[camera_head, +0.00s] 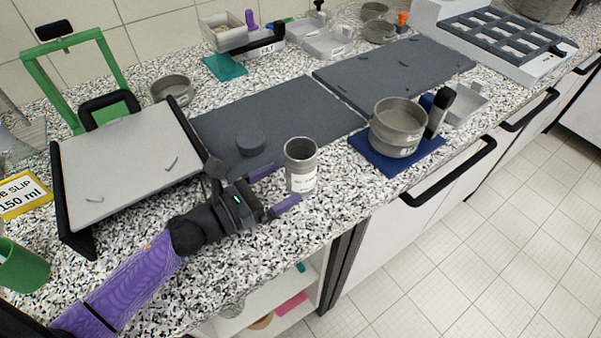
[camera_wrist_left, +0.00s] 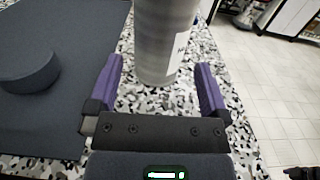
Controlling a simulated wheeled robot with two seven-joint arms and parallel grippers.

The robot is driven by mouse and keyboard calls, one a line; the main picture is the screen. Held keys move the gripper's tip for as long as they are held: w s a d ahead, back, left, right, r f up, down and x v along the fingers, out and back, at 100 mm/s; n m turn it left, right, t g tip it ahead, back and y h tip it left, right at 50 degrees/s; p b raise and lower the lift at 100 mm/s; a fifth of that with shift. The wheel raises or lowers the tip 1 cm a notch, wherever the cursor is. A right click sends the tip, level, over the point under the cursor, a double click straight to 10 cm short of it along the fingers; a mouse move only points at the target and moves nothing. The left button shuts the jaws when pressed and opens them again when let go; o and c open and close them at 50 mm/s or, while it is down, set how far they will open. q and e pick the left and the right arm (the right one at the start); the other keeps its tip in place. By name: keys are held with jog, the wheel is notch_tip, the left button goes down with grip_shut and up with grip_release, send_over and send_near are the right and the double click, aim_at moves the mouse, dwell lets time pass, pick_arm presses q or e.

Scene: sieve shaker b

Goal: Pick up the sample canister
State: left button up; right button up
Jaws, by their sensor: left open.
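The sample canister is a grey metal cylinder (camera_head: 301,164) with a white label and an open top, standing upright on the speckled counter near its front edge. It also shows in the left wrist view (camera_wrist_left: 163,40), where its upper part is cut off by the frame. My left gripper (camera_head: 281,189) is open, its purple fingers pointing at the canister from the left. In the left wrist view the canister stands between and just ahead of the fingertips (camera_wrist_left: 160,80), with a gap visible on both sides. My right gripper is out of view.
A dark round lid-like disc (camera_head: 250,140) lies on a dark grey mat (camera_head: 300,105) behind the canister. A sieve (camera_head: 397,127) stands on a blue mat (camera_head: 377,160) to the right. A tilted grey board (camera_head: 130,165) stands left. The counter's front edge is close.

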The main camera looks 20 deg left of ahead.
aim_at(288, 179)
pick_arm(q)
jog(key=x, duration=0.5)
jog(key=shift+w+d, duration=0.1)
jog(key=shift+w, duration=0.1)
jog(key=shift+r, duration=0.1)
grip_shut()
